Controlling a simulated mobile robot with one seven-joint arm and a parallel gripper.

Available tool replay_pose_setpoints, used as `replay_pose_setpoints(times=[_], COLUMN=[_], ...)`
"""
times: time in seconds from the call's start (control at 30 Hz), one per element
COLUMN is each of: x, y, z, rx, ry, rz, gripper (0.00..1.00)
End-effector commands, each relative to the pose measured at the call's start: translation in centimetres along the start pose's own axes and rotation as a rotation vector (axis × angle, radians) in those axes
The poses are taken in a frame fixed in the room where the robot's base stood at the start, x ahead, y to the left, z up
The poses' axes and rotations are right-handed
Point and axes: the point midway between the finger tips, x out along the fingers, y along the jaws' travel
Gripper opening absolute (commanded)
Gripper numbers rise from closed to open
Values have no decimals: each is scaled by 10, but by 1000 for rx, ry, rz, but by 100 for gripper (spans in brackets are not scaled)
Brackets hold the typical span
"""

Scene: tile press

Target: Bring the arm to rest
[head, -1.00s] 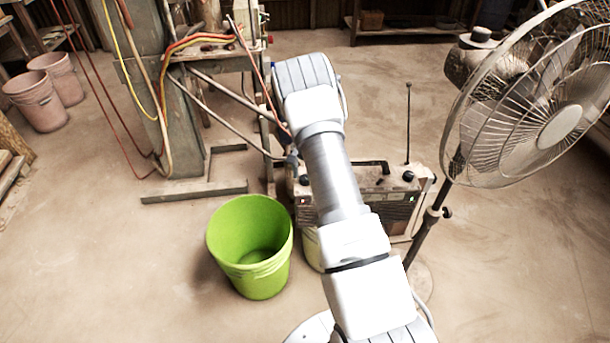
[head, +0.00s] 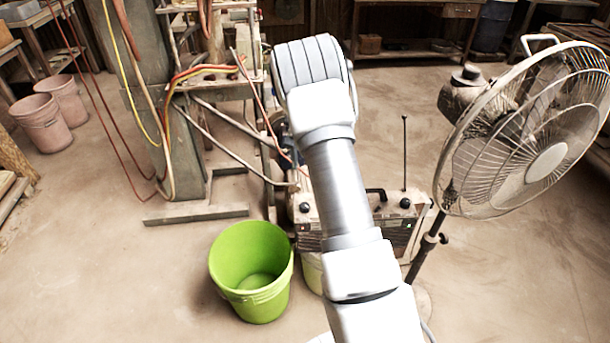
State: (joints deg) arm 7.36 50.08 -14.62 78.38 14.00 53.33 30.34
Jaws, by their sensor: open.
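My arm rises from the bottom edge through the middle of the head view, with white links, a ribbed silver section and a grey-striped joint at its upper end. My gripper is not in view; the part of the arm beyond the striped joint is hidden. An empty green bucket (head: 235,262) stands upright on the floor left of my arm. A radio-like box (head: 400,228) with knobs and an upright antenna is partly hidden behind my arm.
A standing fan (head: 535,140) is close on the right. A press frame (head: 150,110) with hoses and struts stands at left, its foot (head: 195,213) on the floor. Pink buckets (head: 42,122) are at far left. A bench (head: 420,50) is at the back.

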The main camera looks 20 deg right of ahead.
Motion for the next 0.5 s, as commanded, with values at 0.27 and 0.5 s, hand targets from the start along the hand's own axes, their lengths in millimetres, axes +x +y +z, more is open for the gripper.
replay_pose_setpoints(times=[0.27,0.5], x=[-13,-12], y=[0,0], z=[0,0], rx=[0,0], ry=[0,0], rz=[0,0], gripper=[72,72])
